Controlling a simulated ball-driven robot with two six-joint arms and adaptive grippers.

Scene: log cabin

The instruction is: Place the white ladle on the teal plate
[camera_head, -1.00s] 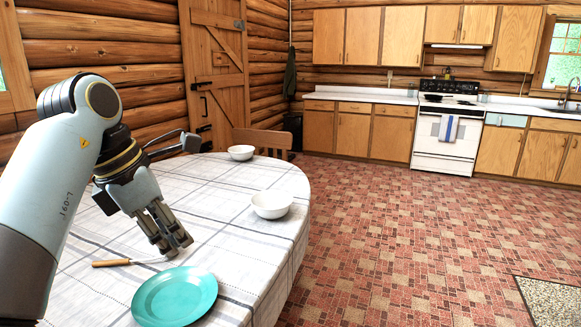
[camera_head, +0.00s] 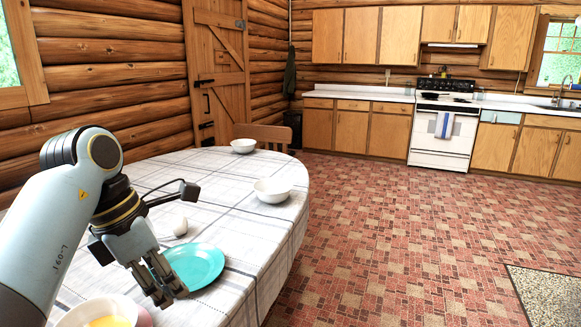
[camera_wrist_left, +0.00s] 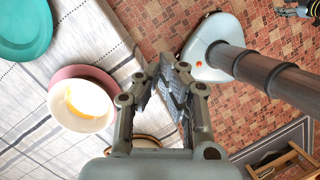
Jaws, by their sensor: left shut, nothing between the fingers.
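The teal plate (camera_head: 207,262) lies on the table at the lower left of the head view, and its edge shows in the left wrist view (camera_wrist_left: 25,28). A small white rounded piece (camera_head: 180,227), which looks like the white ladle's head, lies on the cloth just beyond the plate. Its wooden handle is hidden behind my arm. My left gripper (camera_head: 168,294) is shut and empty, in front of the plate's left edge in the head view. In the left wrist view its fingers (camera_wrist_left: 172,80) point toward the floor picture. My right gripper (camera_wrist_left: 299,12) shows only small at the corner there.
A white bowl with yellow contents (camera_head: 106,320) stands near the front on a pink plate (camera_wrist_left: 62,75). Two white bowls (camera_head: 272,190) (camera_head: 243,146) stand farther back on the tablecloth (camera_head: 235,215). A wooden chair (camera_head: 265,134) is behind the table. The floor to the right is open.

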